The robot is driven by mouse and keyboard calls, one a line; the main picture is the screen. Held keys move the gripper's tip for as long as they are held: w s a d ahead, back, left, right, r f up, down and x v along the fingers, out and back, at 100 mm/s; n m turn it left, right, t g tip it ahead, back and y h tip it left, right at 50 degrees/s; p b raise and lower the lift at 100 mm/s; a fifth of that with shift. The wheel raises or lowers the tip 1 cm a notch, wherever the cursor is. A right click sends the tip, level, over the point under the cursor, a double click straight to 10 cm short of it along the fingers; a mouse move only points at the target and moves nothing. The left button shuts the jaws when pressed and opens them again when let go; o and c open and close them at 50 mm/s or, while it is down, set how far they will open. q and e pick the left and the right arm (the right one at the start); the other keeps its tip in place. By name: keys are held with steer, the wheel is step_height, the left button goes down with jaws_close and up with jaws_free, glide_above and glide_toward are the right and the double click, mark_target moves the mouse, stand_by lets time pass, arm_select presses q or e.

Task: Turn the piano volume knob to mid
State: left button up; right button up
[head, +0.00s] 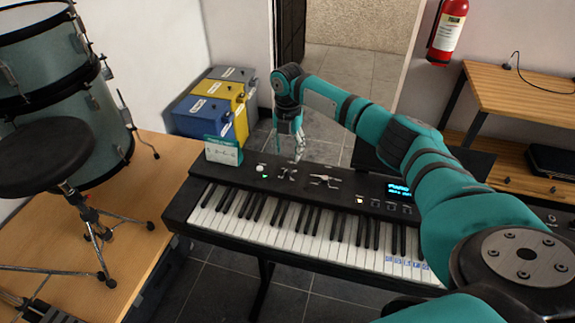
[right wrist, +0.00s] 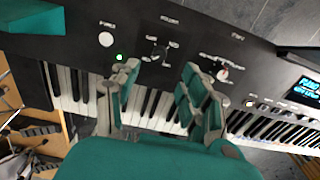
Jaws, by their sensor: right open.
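The black piano keyboard (head: 228,181) stands mid-view, with its control panel along the back edge. The volume knob (right wrist: 158,53) is a small dark knob ringed by small white labels in the right wrist view. In the head view the volume knob (head: 287,173) is small, and its pointer setting cannot be read. My right gripper (head: 289,150) is above the panel at the knob. In the right wrist view my right gripper (right wrist: 160,72) is open, its fingers apart on either side of the knob and nothing held. My left gripper is not in view.
A white power button (right wrist: 106,39) and a green light sit left of the knob. A second knob (right wrist: 222,74) is to its right, near the right finger. A small teal sign (head: 223,150) stands on the panel's left end. Drums (head: 90,130) stand at left.

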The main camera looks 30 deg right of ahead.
mark_target(288, 170)
step_height(288, 170, down, 7)
steer(key=shift+f+p, duration=0.1)
steer(key=shift+p, duration=0.25)
steer(key=shift+f, duration=0.35)
steer(key=shift+s, duration=0.1)
steer(key=shift+c, duration=0.2)
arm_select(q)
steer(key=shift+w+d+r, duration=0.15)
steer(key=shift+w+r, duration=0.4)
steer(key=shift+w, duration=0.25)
arm_select(e)
jaws_close()
